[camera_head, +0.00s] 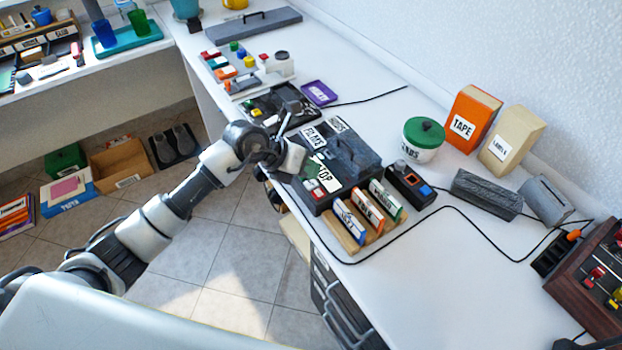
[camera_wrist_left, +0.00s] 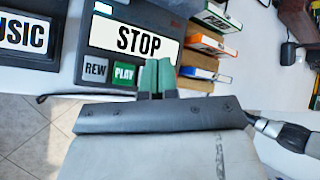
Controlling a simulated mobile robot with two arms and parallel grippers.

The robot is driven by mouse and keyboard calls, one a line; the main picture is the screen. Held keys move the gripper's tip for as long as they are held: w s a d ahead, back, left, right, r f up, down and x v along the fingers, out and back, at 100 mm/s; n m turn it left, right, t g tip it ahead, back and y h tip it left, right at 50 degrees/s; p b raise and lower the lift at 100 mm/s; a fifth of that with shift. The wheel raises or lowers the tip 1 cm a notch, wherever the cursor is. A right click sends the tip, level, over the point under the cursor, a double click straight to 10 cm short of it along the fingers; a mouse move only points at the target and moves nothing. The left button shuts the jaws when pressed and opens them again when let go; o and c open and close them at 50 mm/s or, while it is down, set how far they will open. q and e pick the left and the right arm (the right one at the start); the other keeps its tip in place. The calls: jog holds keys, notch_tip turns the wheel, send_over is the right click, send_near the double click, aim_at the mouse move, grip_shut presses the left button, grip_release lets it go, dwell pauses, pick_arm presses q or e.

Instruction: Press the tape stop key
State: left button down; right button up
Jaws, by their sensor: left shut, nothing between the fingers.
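The dark tape deck (camera_head: 350,150) stands near the desk's front edge and carries a large white STOP label (camera_head: 325,172), which also shows in the wrist view (camera_wrist_left: 138,42). Small keys (camera_head: 318,190) sit at its front corner. In the wrist view I see a grey REW key (camera_wrist_left: 95,69) and a green PLAY key (camera_wrist_left: 124,73). My left gripper (camera_wrist_left: 157,78) is shut and empty, its green fingertips just right of PLAY. They cover what lies behind them there; I cannot tell if they touch. My right gripper is not in view.
A wooden rack with labelled cases (camera_head: 365,220) stands beside the deck. A black cable (camera_head: 470,222) crosses the desk. The front right desktop (camera_head: 450,290) is clear.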

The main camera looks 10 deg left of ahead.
aim_at(309, 181)
pick_arm(q)
notch_tip(309, 181, up, 5)
jog(key=p, duration=0.4)
dwell(0.3)
dwell(0.6)
